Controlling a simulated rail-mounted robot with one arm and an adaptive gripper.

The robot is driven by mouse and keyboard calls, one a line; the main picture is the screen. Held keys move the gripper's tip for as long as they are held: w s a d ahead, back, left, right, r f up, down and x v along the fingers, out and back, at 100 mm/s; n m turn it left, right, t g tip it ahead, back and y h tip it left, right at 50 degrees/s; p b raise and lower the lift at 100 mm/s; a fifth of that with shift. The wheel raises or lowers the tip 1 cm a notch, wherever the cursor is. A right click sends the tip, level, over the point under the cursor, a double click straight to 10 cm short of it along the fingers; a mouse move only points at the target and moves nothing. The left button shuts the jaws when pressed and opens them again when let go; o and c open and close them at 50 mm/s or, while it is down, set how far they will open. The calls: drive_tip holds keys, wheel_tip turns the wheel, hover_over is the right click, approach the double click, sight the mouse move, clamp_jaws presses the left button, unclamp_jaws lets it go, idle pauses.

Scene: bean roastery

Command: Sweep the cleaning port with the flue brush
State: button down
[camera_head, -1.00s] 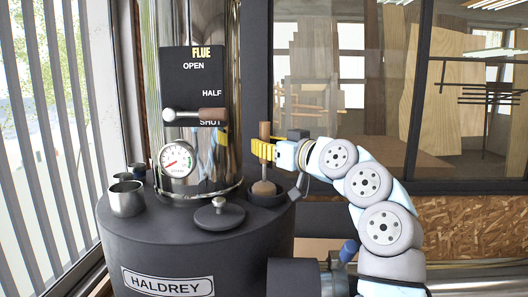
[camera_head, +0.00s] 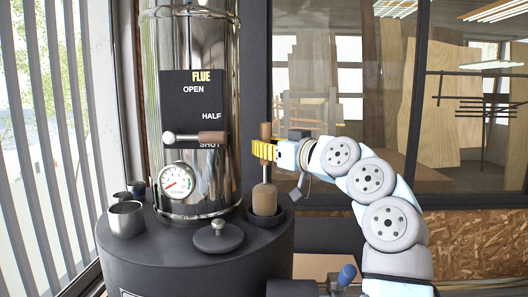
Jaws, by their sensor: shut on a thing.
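The flue brush has a brown handle (camera_head: 265,131) standing upright and a tan cylindrical head (camera_head: 264,200) below it. My gripper (camera_head: 263,151), with yellow fingers, is shut on the handle. The cleaning port (camera_head: 278,223) is a dark round collar on top of the black roaster body, at right of the steel flue. The brush head stands over and partly within the collar. Its lower end is hidden by the collar's near rim, so I cannot tell how deep it sits.
A dark lid with a knob (camera_head: 218,238) lies on the roaster top, close left of the port. The steel flue (camera_head: 200,60) carries a gauge (camera_head: 178,181) and a horizontal lever (camera_head: 195,138). Metal cups (camera_head: 127,219) stand at left. Windows are behind.

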drive_tip(key=shift+d+r+p, duration=0.15)
drive_tip(key=shift+r+p, duration=1.25)
drive_tip(key=shift+r, duration=1.3)
